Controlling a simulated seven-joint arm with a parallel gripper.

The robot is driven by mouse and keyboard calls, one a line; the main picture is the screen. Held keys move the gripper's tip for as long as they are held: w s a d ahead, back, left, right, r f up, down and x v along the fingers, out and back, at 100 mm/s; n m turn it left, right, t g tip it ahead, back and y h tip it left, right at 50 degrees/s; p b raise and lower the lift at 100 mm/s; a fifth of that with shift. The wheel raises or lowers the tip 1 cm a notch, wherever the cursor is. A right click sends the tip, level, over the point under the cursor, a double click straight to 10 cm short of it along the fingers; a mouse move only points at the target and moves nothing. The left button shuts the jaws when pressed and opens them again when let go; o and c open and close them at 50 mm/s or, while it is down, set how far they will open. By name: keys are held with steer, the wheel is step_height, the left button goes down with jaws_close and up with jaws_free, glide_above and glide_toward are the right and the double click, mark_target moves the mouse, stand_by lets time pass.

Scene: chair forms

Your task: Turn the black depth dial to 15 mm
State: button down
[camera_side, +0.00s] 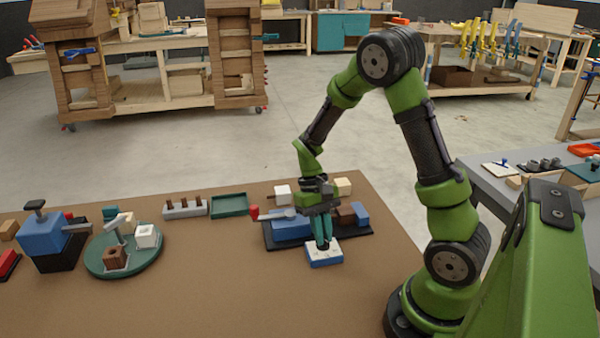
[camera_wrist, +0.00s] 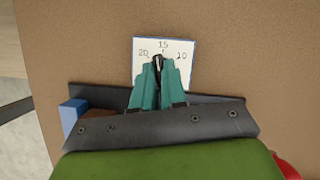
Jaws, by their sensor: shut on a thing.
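A white plate with blue sides (camera_side: 324,254) lies on the brown table. In the wrist view the plate (camera_wrist: 178,54) carries the marks 20 at left, 15 at top and 10 at right. The black depth dial (camera_wrist: 157,62) stands on it, and only its top end shows between my fingertips. That end lies just below the 15 mark, slightly to its left. Its exact reading is hard to tell, as the fingers hide the rest. My gripper (camera_side: 322,247), with teal fingers, points down over the plate and is shut on the dial. The fingers also show in the wrist view (camera_wrist: 159,66).
Behind the plate is a dark base with a blue block (camera_side: 290,225) and a red-ended handle (camera_side: 255,213). A green turntable (camera_side: 125,258) and a blue machine (camera_side: 42,236) stand at left. The table's front middle is clear.

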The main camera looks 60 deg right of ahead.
steer(key=shift+m+t+y, duration=0.3)
steer(key=shift+m+t, duration=0.1)
steer(key=shift+m, duration=0.8)
steer(key=c, duration=1.2)
jaws_free()
steer(key=v, duration=1.7)
steer(key=shift+d, duration=0.2)
steer(key=shift+f, duration=0.1)
